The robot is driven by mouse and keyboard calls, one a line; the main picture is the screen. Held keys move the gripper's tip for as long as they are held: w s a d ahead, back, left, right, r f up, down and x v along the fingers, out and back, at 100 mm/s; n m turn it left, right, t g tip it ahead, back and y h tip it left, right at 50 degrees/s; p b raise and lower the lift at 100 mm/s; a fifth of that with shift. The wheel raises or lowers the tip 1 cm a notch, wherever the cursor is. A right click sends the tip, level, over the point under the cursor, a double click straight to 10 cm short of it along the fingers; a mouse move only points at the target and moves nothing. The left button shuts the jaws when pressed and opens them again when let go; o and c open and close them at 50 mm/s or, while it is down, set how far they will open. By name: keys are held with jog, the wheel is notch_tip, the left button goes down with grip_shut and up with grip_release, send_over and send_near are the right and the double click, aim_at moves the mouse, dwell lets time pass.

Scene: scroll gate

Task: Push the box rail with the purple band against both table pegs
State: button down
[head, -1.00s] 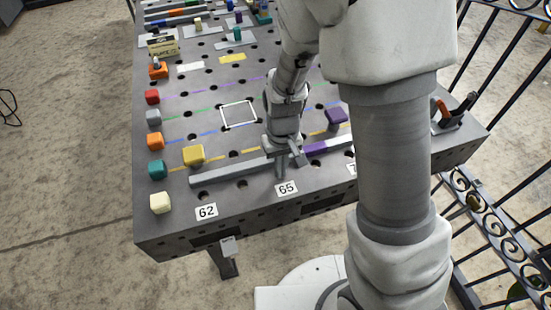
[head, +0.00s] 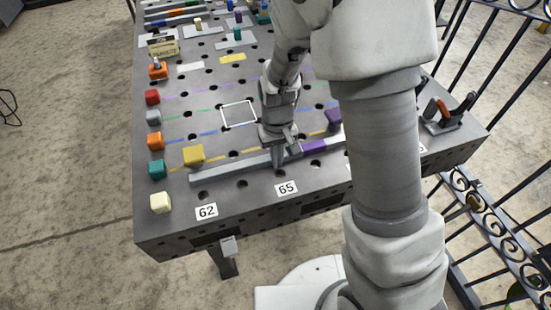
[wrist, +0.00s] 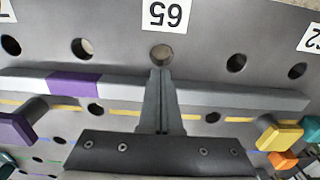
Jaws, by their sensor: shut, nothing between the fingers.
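The long grey rail (head: 235,168) with a purple band (head: 314,146) lies along the table's near side. It crosses the wrist view (wrist: 225,97), with its purple band left of centre (wrist: 75,84). My gripper (head: 277,165) is shut and empty, fingers pointing down at the rail's middle. In the wrist view its fingertips (wrist: 160,73) reach the rail's edge on the number-label side. A yellow peg (head: 193,155) and a purple peg (head: 334,118) stand on the rail's far side, near its two ends. They also show in the wrist view, yellow (wrist: 280,135) and purple (wrist: 16,130). I cannot tell whether the rail touches them.
Labels 62 (head: 206,211) and 65 (head: 287,188) lie near the front edge, among holes. Several coloured blocks, such as an orange one (head: 155,141), line the left edge. A white square outline (head: 239,115) lies beyond the rail. A clamp (head: 450,112) sits at the right.

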jog(key=shift+w+a, duration=0.25)
jog(key=shift+w, duration=0.55)
jog(key=shift+w+a, duration=0.2)
jog(key=shift+w, duration=0.55)
jog(key=shift+r, duration=0.1)
jog(key=shift+s+d, duration=0.2)
jog(key=shift+s, duration=0.4)
jog(key=shift+s+d, duration=0.15)
jog(key=shift+s, duration=0.45)
notch_tip(320, 180, up, 8)
jog(key=p, duration=0.6)
